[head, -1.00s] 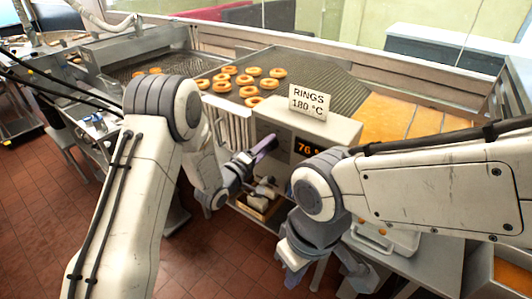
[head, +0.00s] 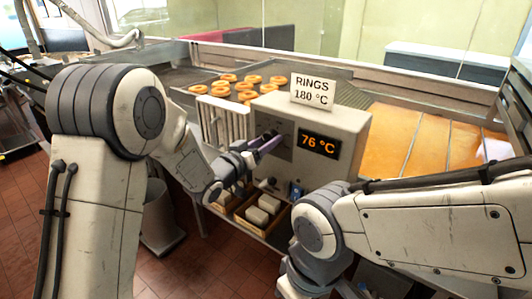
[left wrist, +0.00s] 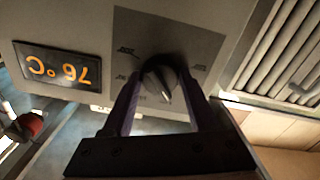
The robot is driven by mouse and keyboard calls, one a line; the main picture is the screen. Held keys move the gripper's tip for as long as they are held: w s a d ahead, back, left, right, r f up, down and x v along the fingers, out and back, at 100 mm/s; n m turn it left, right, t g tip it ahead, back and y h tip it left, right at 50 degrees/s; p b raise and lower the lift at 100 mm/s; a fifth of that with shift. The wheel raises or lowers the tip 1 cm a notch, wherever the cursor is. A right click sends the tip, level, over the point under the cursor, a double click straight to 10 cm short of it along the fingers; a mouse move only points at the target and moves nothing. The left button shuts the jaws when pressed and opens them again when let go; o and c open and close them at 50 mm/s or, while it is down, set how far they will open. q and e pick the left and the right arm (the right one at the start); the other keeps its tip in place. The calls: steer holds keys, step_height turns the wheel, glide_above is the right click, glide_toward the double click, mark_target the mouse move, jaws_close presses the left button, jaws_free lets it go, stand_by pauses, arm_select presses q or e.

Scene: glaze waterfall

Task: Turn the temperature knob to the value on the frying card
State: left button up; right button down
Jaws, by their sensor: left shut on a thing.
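The frying card (head: 312,91) stands on top of the control box (head: 345,122) and reads RINGS 180 °C. The display (head: 319,143) on the box's front reads 76 °C; it shows upside down in the left wrist view (left wrist: 55,66). The dark temperature knob (left wrist: 158,78) with a pale pointer mark sits on a grey dial plate with small markings, too blurred to read. My left gripper (head: 268,143) is shut on the knob, one finger at each side. In the head view the gripper mostly hides the knob. My right arm is low at the front; its fingertips are cut off.
Several fried rings (head: 240,85) lie on a rack behind the box. An orange-brown panelled surface (head: 410,135) is at the right. A wooden box with pale blocks (head: 262,209) is under the control box. Red floor tiles (head: 190,262) lie open in front.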

arm_select(q)
steer(key=m+b, duration=0.6)
steer(key=b, duration=0.1)
steer(key=m+b, duration=0.3)
steer(key=shift+f, duration=0.25)
steer(key=m+b, duration=0.2)
steer(key=shift+r+m+b, duration=0.1)
steer(key=shift+m+b, duration=0.2)
steer(key=shift+b, duration=0.1)
steer(key=shift+r+m+b, duration=0.1)
steer(key=shift+m+b, duration=0.3)
steer(key=shift+m, duration=0.1)
steer(key=shift+r, duration=0.1)
steer(key=o, duration=1.4)
